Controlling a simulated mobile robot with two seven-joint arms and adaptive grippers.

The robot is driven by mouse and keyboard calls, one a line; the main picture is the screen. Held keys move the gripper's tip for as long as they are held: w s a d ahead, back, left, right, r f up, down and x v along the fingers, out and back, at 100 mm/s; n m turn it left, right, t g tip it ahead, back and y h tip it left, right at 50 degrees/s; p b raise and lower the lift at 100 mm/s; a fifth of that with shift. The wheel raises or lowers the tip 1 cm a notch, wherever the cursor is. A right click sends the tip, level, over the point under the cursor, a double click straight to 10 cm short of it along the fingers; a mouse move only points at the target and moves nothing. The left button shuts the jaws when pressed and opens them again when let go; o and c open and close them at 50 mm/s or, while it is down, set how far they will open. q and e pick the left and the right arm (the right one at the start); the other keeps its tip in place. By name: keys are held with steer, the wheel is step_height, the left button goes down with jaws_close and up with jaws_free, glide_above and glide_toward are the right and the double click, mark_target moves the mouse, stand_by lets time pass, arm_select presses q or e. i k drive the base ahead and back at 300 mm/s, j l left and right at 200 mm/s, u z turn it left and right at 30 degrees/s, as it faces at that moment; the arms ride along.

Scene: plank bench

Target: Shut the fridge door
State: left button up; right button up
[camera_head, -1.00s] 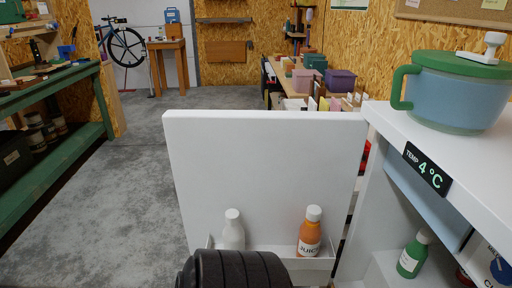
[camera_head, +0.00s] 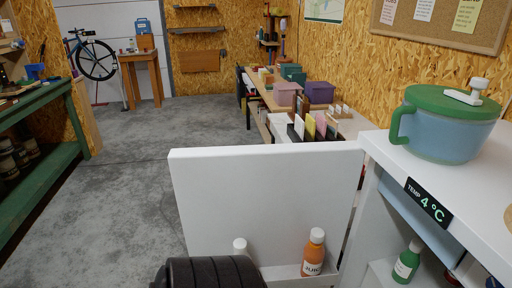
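The white fridge door (camera_head: 265,195) stands open, its inner side facing me, with its hinge side at the right by the fridge (camera_head: 370,228). A door shelf (camera_head: 290,274) holds a white bottle (camera_head: 240,245) and an orange juice bottle (camera_head: 313,252). The fridge has a temperature display (camera_head: 428,199) reading 4 °C, and a green bottle (camera_head: 407,262) stands inside it. A dark ribbed part of my arm shows at the bottom, in front of the door shelf. Neither gripper's fingers are in view.
A blue pot with a green lid (camera_head: 445,124) sits on top of the fridge. A green workbench (camera_head: 45,135) runs along the left. A long table (camera_head: 262,95) with boxes stands behind the door. The grey floor (camera_head: 130,190) left of the door is clear.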

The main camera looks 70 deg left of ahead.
mark_target(270, 197)
steer(key=k+j+z, duration=0.15)
steer(key=k+j, duration=0.3)
steer(key=j, duration=0.3)
steer(key=k+j+z, duration=0.15)
steer(key=k+j, duration=0.3)
steer(key=j, duration=0.2)
steer(key=k+j+z, duration=0.15)
steer(key=k+j, duration=0.4)
steer(key=i+j, duration=0.05)
steer(key=j, duration=0.05)
